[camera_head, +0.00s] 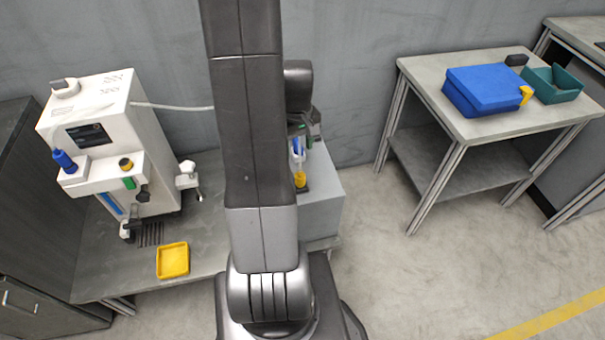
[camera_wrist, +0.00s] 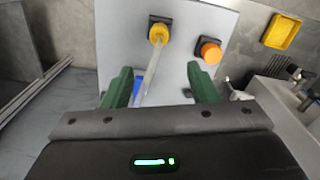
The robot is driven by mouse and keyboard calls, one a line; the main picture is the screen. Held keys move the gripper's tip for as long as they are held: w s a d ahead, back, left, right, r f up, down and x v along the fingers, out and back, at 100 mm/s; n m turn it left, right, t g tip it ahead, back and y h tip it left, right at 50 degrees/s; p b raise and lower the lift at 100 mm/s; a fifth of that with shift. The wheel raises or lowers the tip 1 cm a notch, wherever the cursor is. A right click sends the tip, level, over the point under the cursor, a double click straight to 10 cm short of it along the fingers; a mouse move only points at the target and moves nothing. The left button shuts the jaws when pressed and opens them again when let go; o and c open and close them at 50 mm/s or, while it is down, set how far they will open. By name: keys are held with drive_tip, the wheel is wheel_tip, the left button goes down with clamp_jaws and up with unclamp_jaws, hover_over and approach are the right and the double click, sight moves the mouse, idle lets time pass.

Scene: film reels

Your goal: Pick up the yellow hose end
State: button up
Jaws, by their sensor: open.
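The yellow hose end (camera_wrist: 158,34) sits in a dark square fitting on a light grey box face (camera_wrist: 185,15) in the wrist view. A pale hose (camera_wrist: 152,72) runs from it down between my fingers. My gripper (camera_wrist: 159,68) is open, with one green finger on each side of the hose and the yellow end just beyond the fingertips. The fingers look apart from the hose. In the head view the yellow end (camera_head: 300,180) shows low on the grey box, right of my arm, which hides much of the box and my gripper.
An orange knob (camera_wrist: 210,50) stands close right of the hose end. A blue part (camera_wrist: 137,90) shows by the left finger. A white machine (camera_head: 105,150) and a yellow tray (camera_head: 173,260) are on the left bench. A blue case (camera_head: 485,90) lies on the right table.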

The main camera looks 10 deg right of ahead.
sight(300, 175)
wheel_tip(300, 175, down, 7)
drive_tip(key=shift+s+f, duration=0.1)
drive_tip(key=shift+f, duration=0.1)
drive_tip(key=shift+s+d+f+b, duration=0.1)
drive_tip(key=shift+s+f+b, duration=0.1)
drive_tip(key=shift+f, duration=1.1)
drive_tip(key=shift+s+d+f+b, duration=0.1)
drive_tip(key=shift+f+b, duration=0.05)
drive_tip(key=shift+f, duration=1.15)
drive_tip(key=c, duration=1.1)
